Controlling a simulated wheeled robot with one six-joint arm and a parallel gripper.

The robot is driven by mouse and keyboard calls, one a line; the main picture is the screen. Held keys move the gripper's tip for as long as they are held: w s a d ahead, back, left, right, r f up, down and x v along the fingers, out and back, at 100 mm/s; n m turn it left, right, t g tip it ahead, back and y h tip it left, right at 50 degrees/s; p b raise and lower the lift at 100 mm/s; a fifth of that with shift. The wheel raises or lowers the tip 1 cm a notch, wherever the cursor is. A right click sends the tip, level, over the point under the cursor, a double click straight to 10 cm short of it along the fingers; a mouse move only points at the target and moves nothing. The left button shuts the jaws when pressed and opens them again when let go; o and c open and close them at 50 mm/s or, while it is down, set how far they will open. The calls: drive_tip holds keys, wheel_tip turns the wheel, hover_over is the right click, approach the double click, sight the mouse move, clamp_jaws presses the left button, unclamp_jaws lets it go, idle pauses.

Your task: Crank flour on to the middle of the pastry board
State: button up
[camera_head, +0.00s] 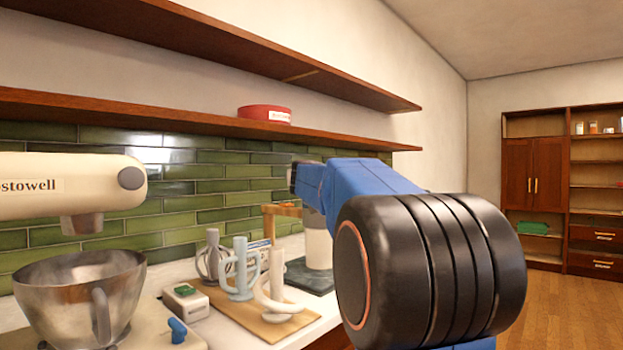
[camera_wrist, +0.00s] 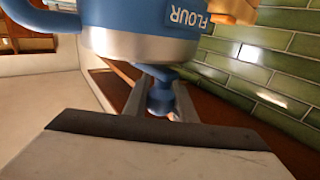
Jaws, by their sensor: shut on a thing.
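A blue flour container (camera_wrist: 140,18) with a silver band and a FLOUR label fills the top of the wrist view. A small blue knob (camera_wrist: 160,95) shows below it. My gripper (camera_wrist: 160,112) has its two grey fingers around this knob and is shut on it. In the head view my arm hides the gripper and the container. No board with flour on it shows clearly, and I cannot tell which surface is the pastry board.
A steel mixer bowl (camera_head: 78,295) stands under a cream mixer head (camera_head: 70,187) at left. A wooden board (camera_head: 262,329) holds several pale handled pieces. A dark slab (camera_head: 318,282) lies behind it. A red tin (camera_head: 264,114) sits on the lower shelf.

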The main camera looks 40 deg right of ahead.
drive_tip(key=m+g+h, duration=0.2)
drive_tip(key=g, duration=0.1)
drive_tip(key=d+m+g+h, duration=0.1)
drive_tip(key=g, duration=0.1)
drive_tip(key=shift+w+f+m, duration=0.15)
drive_tip(key=shift+w+m, duration=0.2)
drive_tip(key=shift+m, duration=0.05)
drive_tip(key=shift+c, duration=0.2)
drive_tip(key=m+g+h, duration=0.1)
drive_tip(key=m+g, duration=0.1)
drive_tip(key=g, duration=0.1)
drive_tip(key=d+m+g+h, duration=0.1)
drive_tip(key=m+g, duration=0.1)
drive_tip(key=g, duration=0.1)
drive_tip(key=shift+d+g, duration=0.1)
drive_tip(key=shift+g, duration=0.2)
drive_tip(key=m+g, duration=0.1)
drive_tip(key=g, duration=0.1)
drive_tip(key=m+g, duration=0.2)
drive_tip(key=d+m+g, duration=0.1)
drive_tip(key=g, duration=0.1)
drive_tip(key=shift+s+m+g+y, duration=0.3)
drive_tip(key=shift+s+y, duration=0.05)
drive_tip(key=shift+y, duration=0.05)
drive_tip(key=shift+s+d+m+g+y, duration=0.15)
drive_tip(key=shift+m+g+y, duration=0.3)
drive_tip(key=shift+m+g, duration=0.35)
drive_tip(key=shift+s+d+m+g+y, duration=0.15)
drive_tip(key=shift+m+g+y, duration=0.35)
drive_tip(key=shift+g, duration=0.5)
